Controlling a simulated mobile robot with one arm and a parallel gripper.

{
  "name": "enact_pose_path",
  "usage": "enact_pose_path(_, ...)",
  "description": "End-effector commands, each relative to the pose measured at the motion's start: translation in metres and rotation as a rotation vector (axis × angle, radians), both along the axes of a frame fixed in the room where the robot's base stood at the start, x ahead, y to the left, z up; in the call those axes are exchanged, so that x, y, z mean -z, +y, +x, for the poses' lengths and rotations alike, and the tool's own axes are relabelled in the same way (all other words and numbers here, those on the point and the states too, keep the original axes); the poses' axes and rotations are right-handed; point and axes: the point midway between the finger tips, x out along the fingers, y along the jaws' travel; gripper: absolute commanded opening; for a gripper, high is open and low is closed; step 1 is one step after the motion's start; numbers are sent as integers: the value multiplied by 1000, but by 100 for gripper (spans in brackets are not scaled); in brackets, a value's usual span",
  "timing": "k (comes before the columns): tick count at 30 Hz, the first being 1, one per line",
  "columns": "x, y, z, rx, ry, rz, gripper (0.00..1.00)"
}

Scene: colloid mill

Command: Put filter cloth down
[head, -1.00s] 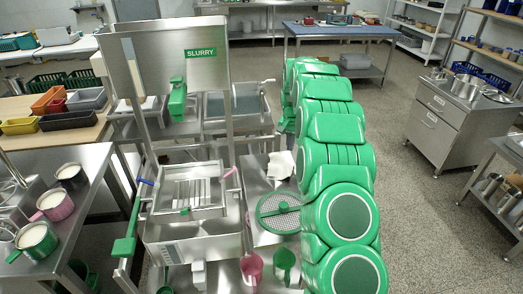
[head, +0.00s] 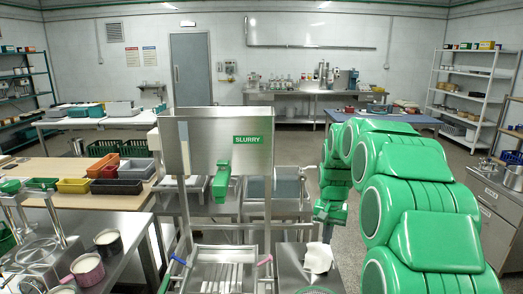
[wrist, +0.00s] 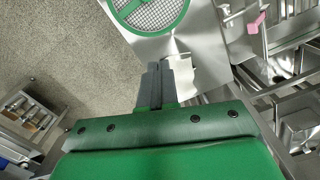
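The filter cloth (head: 318,257) is a small white crumpled sheet. It appears to lie on the steel table (head: 290,268), behind the round green-rimmed mesh screen (head: 318,291). In the wrist view the cloth (wrist: 183,76) shows just right of my dark fingers, partly behind them, near the table's edge. My gripper (wrist: 156,66) points toward the tabletop with its two fingers close together, seemingly shut with nothing clearly between them. In the head view my gripper (head: 326,232) is just above and behind the cloth; its fingertips are hard to make out.
The steel SLURRY hopper (head: 217,140) stands left of the cloth, with a slotted steel tray (head: 222,275) below it. A pink-handled pot (head: 87,270) is on the left bench. A blue-topped table (head: 385,120) is behind my arm. Open floor shows at the wrist view's left.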

Motion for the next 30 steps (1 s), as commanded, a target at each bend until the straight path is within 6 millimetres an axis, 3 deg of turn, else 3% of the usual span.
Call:
enact_pose_path(6,-26,12,-48,-48,9,4,0)
enact_pose_path(16,-53,26,-121,-115,25,5,0)
enact_pose_path(30,-73,40,-233,-203,55,6,0)
